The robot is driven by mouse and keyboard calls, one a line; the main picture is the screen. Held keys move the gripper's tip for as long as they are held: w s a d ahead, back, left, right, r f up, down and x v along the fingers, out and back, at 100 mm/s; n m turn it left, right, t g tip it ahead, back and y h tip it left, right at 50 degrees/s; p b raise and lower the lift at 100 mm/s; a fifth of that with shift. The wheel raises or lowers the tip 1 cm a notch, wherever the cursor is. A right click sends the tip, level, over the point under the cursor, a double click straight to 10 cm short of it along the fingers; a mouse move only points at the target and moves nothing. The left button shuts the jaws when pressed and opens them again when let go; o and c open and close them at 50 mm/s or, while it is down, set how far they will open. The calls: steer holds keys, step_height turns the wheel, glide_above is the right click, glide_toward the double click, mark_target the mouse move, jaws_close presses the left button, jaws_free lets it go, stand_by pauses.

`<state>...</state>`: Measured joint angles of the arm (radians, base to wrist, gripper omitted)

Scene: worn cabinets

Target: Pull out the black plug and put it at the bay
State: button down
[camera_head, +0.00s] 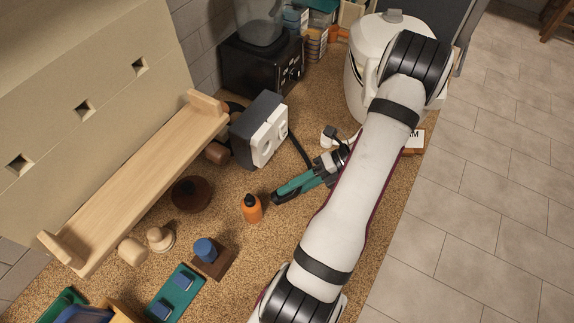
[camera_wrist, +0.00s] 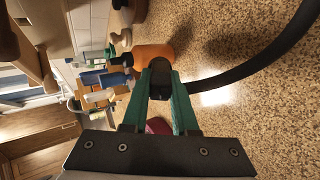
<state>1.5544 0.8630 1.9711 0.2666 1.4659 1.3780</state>
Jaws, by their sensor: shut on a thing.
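My gripper (camera_head: 280,194) has green fingers and is low over the speckled counter, just right of an orange bottle. In the wrist view, my gripper (camera_wrist: 160,88) is shut on the black plug (camera_wrist: 160,79), between its fingertips. A thick black cable (camera_wrist: 240,82) runs from the plug to the right. In the head view, the plug is small and dark at the fingertips, apart from the grey box with white sockets (camera_head: 267,134). I cannot tell which place is the bay.
The orange bottle (camera_head: 252,209) stands close to my fingertips; it also shows in the wrist view (camera_wrist: 155,54). A wooden shelf (camera_head: 140,185), a brown bowl (camera_head: 190,194), a blue knob on a brown base (camera_head: 207,250) and a green tray (camera_head: 174,293) lie left. A white appliance (camera_head: 366,70) stands behind.

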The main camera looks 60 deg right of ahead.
steer(key=s+n+g+h, duration=0.1)
steer(key=s+n+g, duration=0.1)
steer(key=s+d+n+g+h, duration=0.1)
steer(key=s+n+g, duration=0.1)
steer(key=n+g, duration=0.1)
steer(key=s+n+g+h, duration=0.1)
steer(key=s+n+g, duration=0.1)
steer(key=s+n, duration=0.1)
steer(key=shift+s+d+r+g+h, duration=0.1)
steer(key=shift+d+r+g+h, duration=0.05)
steer(key=shift+d+g+h, duration=0.25)
steer(key=s+d+r+n+h, duration=0.4)
steer(key=s+d+n+h, duration=0.15)
steer(key=d+n, duration=0.2)
steer(key=shift+m+y, duration=0.35)
steer(key=shift+y, duration=0.1)
steer(key=shift+s+d+f, duration=0.1)
steer(key=shift+f, duration=3.1)
steer(key=shift+f, duration=0.45)
steer(key=c, duration=0.6)
jaws_free()
